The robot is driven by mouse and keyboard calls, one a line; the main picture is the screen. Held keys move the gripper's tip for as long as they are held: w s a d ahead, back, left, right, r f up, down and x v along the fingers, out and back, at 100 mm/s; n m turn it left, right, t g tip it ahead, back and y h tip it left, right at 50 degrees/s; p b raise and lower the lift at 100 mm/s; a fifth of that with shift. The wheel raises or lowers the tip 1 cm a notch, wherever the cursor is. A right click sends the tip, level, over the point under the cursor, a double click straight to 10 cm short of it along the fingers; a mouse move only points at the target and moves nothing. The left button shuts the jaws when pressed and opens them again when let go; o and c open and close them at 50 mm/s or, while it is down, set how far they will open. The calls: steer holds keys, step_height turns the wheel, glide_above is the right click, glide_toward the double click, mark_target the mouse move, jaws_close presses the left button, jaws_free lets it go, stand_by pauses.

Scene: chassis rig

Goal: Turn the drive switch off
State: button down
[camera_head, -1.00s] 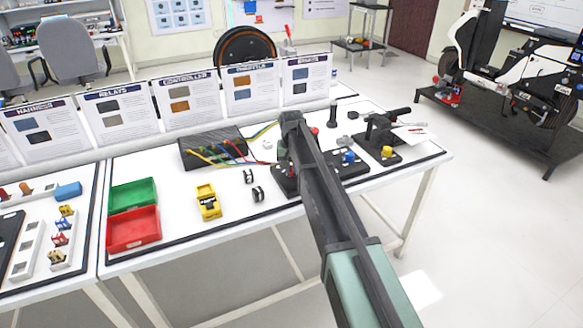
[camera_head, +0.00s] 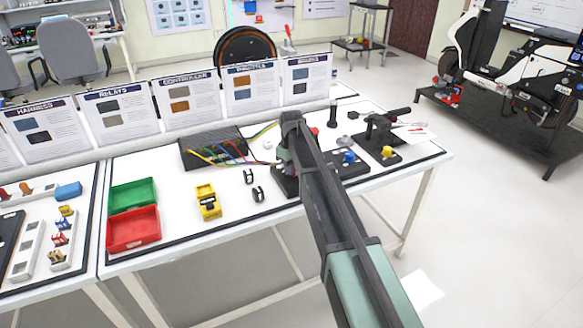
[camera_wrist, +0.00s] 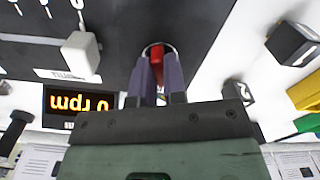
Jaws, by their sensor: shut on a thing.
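A red switch lever (camera_wrist: 156,60) stands in a round metal collar on a black panel (camera_wrist: 115,20) in the wrist view. I take it for the drive switch. My gripper (camera_wrist: 155,72) has its two purple-grey fingers closed on the lever, one on each side. A display (camera_wrist: 75,103) on the panel shows orange digits, upside down in this view, reading 0 rpm. In the head view the black panel (camera_head: 284,186) is on the white table, and my arm hides the lever and the fingertips.
A white knob (camera_wrist: 80,52) is on the panel left of my fingers in the wrist view. On the table (camera_head: 235,225) are a red bin (camera_head: 133,230), a green bin (camera_head: 133,194), a yellow part (camera_head: 208,203) and a black box with coloured wires (camera_head: 210,153).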

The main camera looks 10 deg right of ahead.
steer(key=shift+n, duration=0.9)
steer(key=c, duration=1.2)
jaws_free()
step_height(320, 180, up, 11)
steer(key=p, duration=1.1)
steer(key=shift+f, duration=0.1)
